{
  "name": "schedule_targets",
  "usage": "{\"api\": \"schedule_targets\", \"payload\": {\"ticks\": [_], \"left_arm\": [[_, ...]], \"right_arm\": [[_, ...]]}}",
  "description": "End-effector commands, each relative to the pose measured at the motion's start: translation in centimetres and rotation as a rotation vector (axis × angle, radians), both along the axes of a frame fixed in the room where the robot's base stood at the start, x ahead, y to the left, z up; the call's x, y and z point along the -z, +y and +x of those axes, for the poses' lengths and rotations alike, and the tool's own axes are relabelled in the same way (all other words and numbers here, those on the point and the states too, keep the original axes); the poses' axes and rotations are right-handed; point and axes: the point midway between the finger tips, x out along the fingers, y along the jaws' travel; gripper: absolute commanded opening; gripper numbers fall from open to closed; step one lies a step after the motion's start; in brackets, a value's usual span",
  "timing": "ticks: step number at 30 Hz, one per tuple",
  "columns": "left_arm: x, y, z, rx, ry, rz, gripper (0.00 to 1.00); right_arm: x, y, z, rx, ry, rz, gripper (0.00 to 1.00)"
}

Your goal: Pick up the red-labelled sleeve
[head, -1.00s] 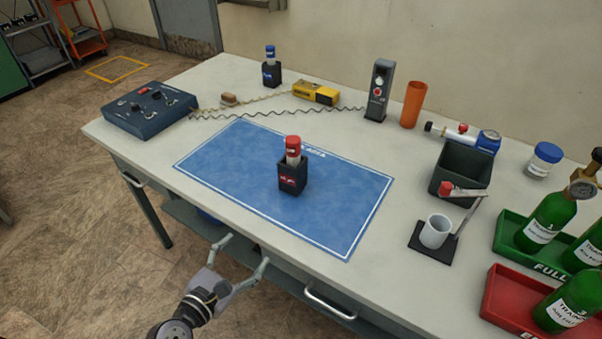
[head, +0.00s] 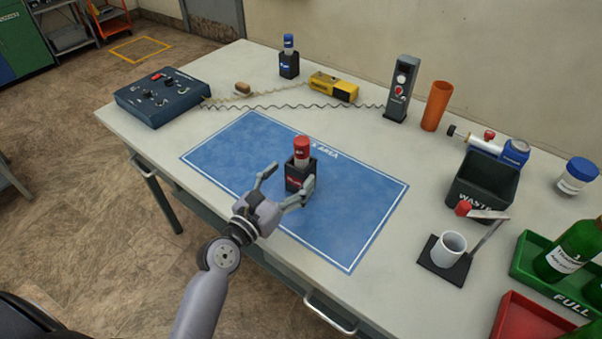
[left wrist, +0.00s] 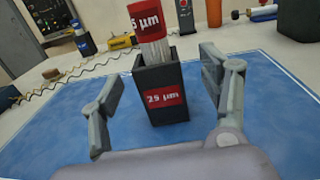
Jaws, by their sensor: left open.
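The red-labelled sleeve (head: 302,147) has a red top band and stands upright in a small black holder (head: 294,178) on the blue mat. The sleeve's lower end is hidden in the holder. My right gripper is not in view.
The blue mat (head: 225,160) is otherwise clear. A blue-topped item in a black holder (head: 289,64), a yellow device (head: 333,87) and a control box (head: 162,96) stand behind. A waste bin (head: 482,181) and a white cup (head: 448,248) stand to the right.

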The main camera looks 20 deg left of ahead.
Motion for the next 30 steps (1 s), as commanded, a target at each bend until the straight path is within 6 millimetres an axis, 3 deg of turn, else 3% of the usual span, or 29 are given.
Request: {"api": "schedule_targets", "payload": {"ticks": [5, 15, 23, 30], "left_arm": [[0.0, -0.2, 1.1, 0.001, -0.001, 0.001, 0.70], [0.2, -1.0, 5.5, 0.000, 0.000, 0.002, 0.70], [0.3, -1.0, 5.8, 0.000, 0.001, 0.001, 0.70], [0.3, -1.0, 5.8, 0.000, 0.001, 0.001, 0.55]], "right_arm": [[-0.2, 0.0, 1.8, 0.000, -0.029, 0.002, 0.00], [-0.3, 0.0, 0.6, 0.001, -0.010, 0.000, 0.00], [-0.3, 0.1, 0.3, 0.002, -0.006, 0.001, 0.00], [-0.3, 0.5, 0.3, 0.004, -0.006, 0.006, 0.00]]}}
